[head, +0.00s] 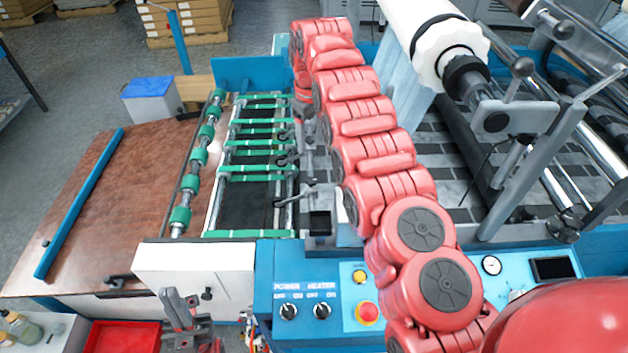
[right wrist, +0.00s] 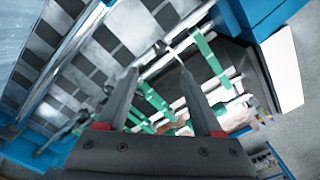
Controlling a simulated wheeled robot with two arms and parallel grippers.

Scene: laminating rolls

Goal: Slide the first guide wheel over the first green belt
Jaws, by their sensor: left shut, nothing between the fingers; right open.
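Several green guide wheels sit spaced along a metal shaft in the head view; the nearest guide wheel (head: 180,216) is at its lower end. Several green belts (head: 258,178) run crosswise over the dark bed to the right of the shaft. Which wheel and belt count as first cannot be told. My right gripper (right wrist: 158,85) is open and empty in the right wrist view, with green belts (right wrist: 208,54) beyond and between its fingers. In the head view it is mostly hidden behind my red arm. My left gripper (head: 181,297) is shut and empty at the bottom, before the white panel.
A blue control panel (head: 318,283) with knobs and a red button stands in front. A brown table (head: 110,190) with a blue bar (head: 82,200) lies left. A white roll (head: 425,35) and metal rollers stand right. A red tray (head: 122,337) is at lower left.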

